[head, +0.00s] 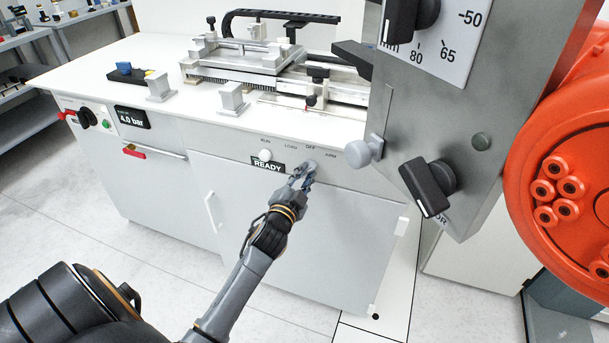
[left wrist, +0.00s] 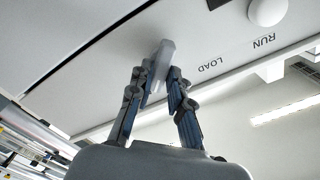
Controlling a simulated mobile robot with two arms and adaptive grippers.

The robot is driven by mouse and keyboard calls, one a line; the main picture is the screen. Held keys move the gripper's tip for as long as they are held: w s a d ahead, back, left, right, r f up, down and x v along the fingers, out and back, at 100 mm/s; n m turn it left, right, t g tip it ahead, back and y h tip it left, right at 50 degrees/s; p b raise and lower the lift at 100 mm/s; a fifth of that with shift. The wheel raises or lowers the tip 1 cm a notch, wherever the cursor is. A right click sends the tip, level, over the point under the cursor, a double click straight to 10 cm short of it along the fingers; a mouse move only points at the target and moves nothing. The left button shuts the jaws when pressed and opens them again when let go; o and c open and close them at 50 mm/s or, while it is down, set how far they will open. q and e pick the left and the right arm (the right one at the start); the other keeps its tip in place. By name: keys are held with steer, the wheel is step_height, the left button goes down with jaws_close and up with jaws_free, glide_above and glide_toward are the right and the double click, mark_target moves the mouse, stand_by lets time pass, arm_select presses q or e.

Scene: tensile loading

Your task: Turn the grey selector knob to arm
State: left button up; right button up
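The grey selector knob (head: 311,165) is on the white cabinet's front, below the lettering OFF. ARM is printed to its right, LOAD and RUN to its left. My left gripper (head: 303,177) is at the knob and partly covers it. In the left wrist view, the knob (left wrist: 164,56) is a pale grey bar between the fingertips of my left gripper (left wrist: 160,82). The fingers lean inward and appear to touch it on both sides. My right gripper is not in view.
A READY display (head: 268,168) and a white round button (head: 264,155) are left of the knob. A grey panel (head: 385,110) with black knobs (head: 428,187) and an orange reel (head: 550,130) fill the right foreground. A test rig stands on the white bench top (head: 190,115).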

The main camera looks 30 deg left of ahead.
arm_select(q)
steer(key=shift+o, duration=1.1)
steer(key=v, duration=1.2)
steer(key=shift+d, duration=0.1)
steer(key=s+d+f+n+g+h, duration=0.1)
steer(key=s+d+f+g, duration=0.1)
steer(key=f, duration=0.9)
steer(key=s+d+f+g+h, duration=0.1)
steer(key=s+d+f+g, duration=0.2)
steer(key=f, duration=0.8)
steer(key=s+d+f+n+g+h, duration=0.1)
steer(key=s+d+f+g, duration=0.1)
steer(key=f, duration=0.9)
steer(key=s+d+f+n+g, duration=0.1)
steer(key=s+d+f+g, duration=0.3)
steer(key=s+f, duration=0.95)
steer(key=s+f+g, duration=0.2)
steer(key=s+f, duration=0.1)
steer(key=s, duration=0.6)
steer(key=s+f+n+g+h, duration=0.1)
steer(key=s+f+g, duration=0.2)
steer(key=s, duration=0.6)
steer(key=shift+s+a+f+g, duration=0.3)
steer(key=shift+s+f, duration=0.1)
steer(key=shift+f, duration=0.4)
